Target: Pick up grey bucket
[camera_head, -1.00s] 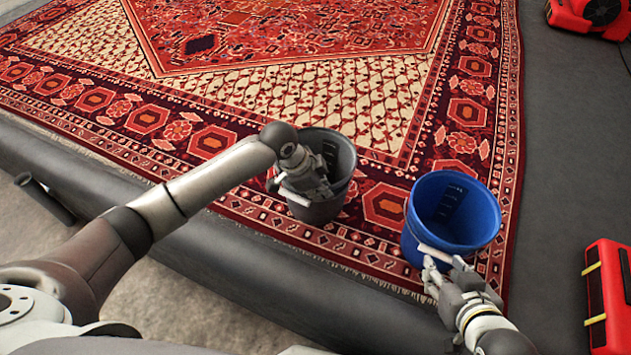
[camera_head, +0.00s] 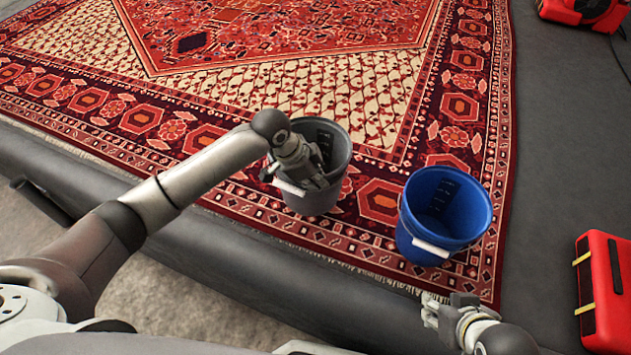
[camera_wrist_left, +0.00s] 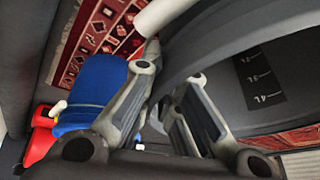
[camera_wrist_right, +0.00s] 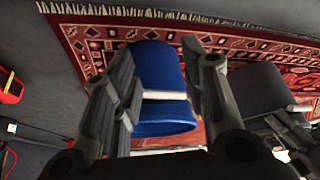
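The grey bucket (camera_head: 338,170) stands upright on the rug near its front edge. Its white handle grip (camera_head: 290,187) hangs at the front side. My left gripper (camera_head: 318,180) is at the bucket's front left rim. In the left wrist view its fingers (camera_wrist_left: 160,90) are close together with the dark rim between them; the tips are partly hidden by the rim. The inside wall (camera_wrist_left: 290,75) with volume marks shows there. My right gripper (camera_head: 440,303) is open and empty in front of the blue bucket (camera_head: 415,225); its spread fingers (camera_wrist_right: 160,85) show in the right wrist view.
The blue bucket stands on the rug right of the grey one, its white grip hanging in front. A patterned rug (camera_head: 330,75) covers the floor. A red case (camera_head: 610,290) lies at right and a red machine (camera_head: 585,12) at top right. Grey floor between is clear.

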